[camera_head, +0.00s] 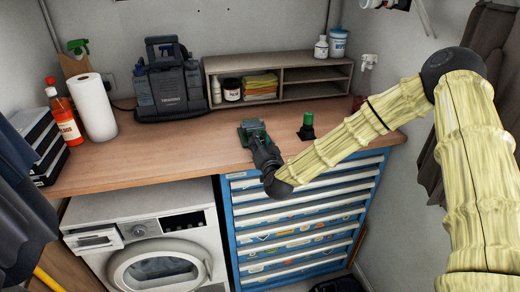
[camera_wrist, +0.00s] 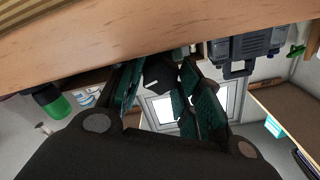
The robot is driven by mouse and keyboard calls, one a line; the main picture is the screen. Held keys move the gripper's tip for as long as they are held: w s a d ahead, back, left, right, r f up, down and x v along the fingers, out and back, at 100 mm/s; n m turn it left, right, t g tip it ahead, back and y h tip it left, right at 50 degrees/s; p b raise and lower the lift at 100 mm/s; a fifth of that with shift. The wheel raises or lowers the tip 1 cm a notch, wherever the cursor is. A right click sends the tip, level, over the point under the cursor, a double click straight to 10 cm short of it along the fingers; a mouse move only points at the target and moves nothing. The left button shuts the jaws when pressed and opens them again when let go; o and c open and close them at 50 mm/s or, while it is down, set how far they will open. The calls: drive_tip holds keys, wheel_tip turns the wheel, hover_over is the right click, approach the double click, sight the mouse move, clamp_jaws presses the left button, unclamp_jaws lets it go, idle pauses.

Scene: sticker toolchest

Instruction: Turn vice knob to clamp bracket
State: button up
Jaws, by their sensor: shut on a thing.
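The small dark green vice (camera_head: 252,127) stands near the front edge of the wooden worktop. My gripper (camera_head: 261,148) reaches it from the front, at the worktop's edge. In the wrist view my gripper (camera_wrist: 160,92) has a finger on each side of a dark knob (camera_wrist: 158,72), and it is shut on this knob. The fingers and the vice are dark and overlap here, so their borders are hard to tell. The bracket cannot be made out in either view, nor can the gap between the vice jaws.
A green-topped item (camera_head: 308,120) stands right of the vice, close to my forearm; it also shows in the wrist view (camera_wrist: 52,103). The worktop (camera_head: 185,140) left of the vice is clear. Blue drawers (camera_head: 300,210) lie below.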

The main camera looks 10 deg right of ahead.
drive_tip(key=shift+m+b, duration=0.35)
drive_tip(key=shift+m, duration=0.15)
drive_tip(key=o, duration=1)
drive_tip(key=shift+d, duration=0.1)
drive_tip(key=shift+o, duration=0.2)
drive_tip(key=shift+r+n+p, duration=0.1)
drive_tip(key=shift+n+p, duration=0.2)
drive_tip(key=shift+p, duration=0.3)
drive_tip(key=shift+r+n+p, duration=0.1)
drive_tip(key=shift+n+p, duration=0.4)
drive_tip(key=shift+p, duration=0.35)
drive_tip(key=n+p, duration=0.3)
drive_tip(key=p, duration=0.1)
drive_tip(key=shift+p, duration=0.4)
drive_tip(key=n+p, duration=0.3)
drive_tip(key=p, duration=0.1)
